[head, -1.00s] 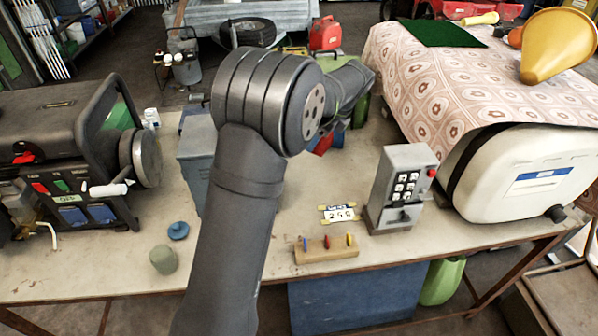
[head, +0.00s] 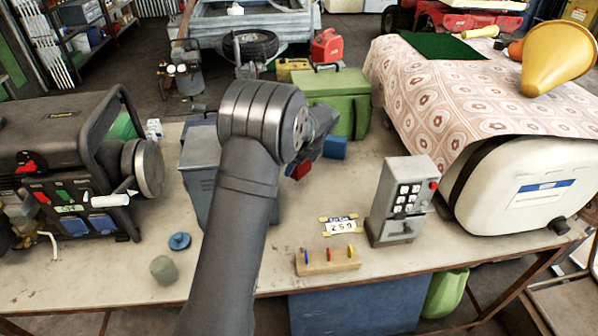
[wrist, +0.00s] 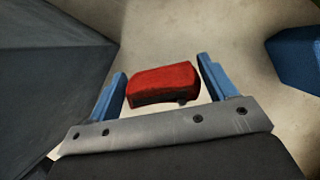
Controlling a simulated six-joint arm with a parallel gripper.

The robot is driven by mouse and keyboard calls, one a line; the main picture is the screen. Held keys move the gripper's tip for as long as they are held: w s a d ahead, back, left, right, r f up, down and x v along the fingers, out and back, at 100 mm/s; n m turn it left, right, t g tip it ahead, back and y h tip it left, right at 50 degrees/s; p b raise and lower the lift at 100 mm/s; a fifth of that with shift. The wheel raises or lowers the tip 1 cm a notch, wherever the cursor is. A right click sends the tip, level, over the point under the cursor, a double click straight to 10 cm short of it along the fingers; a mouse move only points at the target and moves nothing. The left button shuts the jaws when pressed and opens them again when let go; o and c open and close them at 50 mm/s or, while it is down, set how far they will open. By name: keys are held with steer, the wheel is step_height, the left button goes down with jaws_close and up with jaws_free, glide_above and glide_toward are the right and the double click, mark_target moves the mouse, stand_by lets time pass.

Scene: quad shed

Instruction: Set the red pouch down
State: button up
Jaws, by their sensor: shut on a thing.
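The red pouch (wrist: 163,84) lies between the two blue fingers of my gripper (wrist: 162,74) in the wrist view, and my gripper is shut on it. Pale tabletop shows around the pouch; I cannot tell whether its underside touches the table. In the head view the pouch (head: 298,170) is partly hidden by my wrist, just right of my forearm, over the workbench (head: 290,222). The fingers are mostly hidden there.
A grey-blue box (head: 196,165) stands close on the left; a small blue block (head: 335,148) is on the right. A green case (head: 338,98) stands behind. A keypad box (head: 402,200), a number plate (head: 341,226) and a wooden peg block (head: 328,261) are nearer the front.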

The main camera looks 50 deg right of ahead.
mark_target(299, 171)
steer(key=shift+f, duration=1.9)
steer(key=shift+f, duration=0.1)
steer(key=o, duration=1)
steer(key=v, duration=1.2)
